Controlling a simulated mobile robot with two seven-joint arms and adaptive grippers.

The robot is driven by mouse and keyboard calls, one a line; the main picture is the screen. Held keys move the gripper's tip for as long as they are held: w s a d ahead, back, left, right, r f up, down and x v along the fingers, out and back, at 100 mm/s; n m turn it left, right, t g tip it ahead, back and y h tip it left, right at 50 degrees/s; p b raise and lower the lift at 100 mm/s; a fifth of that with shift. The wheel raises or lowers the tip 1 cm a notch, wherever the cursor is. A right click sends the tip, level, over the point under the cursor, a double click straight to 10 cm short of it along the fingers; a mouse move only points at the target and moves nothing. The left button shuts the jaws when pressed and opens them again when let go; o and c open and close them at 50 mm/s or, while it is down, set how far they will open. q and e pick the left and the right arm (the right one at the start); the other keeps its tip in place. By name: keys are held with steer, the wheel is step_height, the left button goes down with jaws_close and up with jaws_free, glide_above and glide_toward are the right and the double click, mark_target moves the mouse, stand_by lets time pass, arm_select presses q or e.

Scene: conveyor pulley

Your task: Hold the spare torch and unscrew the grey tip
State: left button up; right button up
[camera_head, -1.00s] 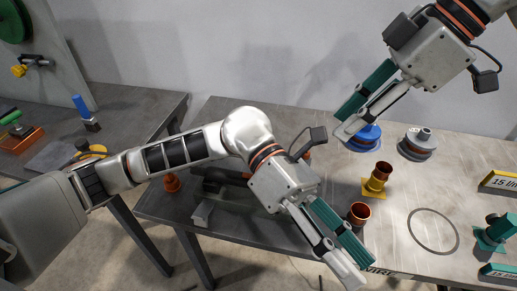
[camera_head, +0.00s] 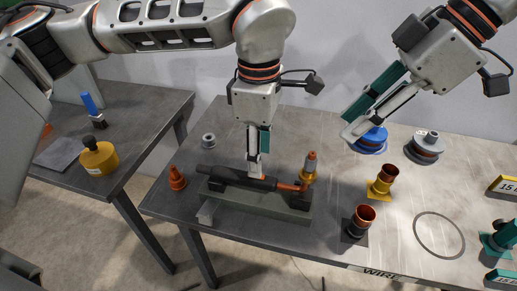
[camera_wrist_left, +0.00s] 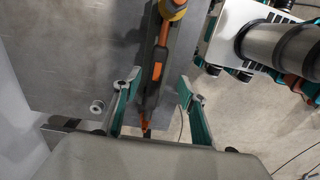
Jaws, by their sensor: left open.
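The torch (camera_head: 232,177) lies on a long grey-green rest (camera_head: 262,203) at the left of the table. My left gripper (camera_head: 256,166) points down over the handle. In the left wrist view its fingers (camera_wrist_left: 160,100) are apart, with the torch (camera_wrist_left: 156,70) running between them; I cannot tell whether they touch it. My right gripper (camera_head: 350,134) is high at the right, away from the torch; its jaw opening is unclear.
Copper cups stand on a yellow base (camera_head: 380,188) and a dark base (camera_head: 356,228) to the right. Blue (camera_head: 371,141) and grey (camera_head: 427,145) round parts are behind. A yellow-black pot (camera_head: 99,157) is on the side table.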

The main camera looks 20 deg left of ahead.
arm_select(q)
steer(key=shift+w+a, duration=0.15)
steer(key=shift+a, duration=0.05)
steer(key=shift+f, duration=3.75)
steer(key=c, duration=0.9)
steer(key=shift+o, duration=0.2)
steer(key=c, duration=0.3)
jaws_close()
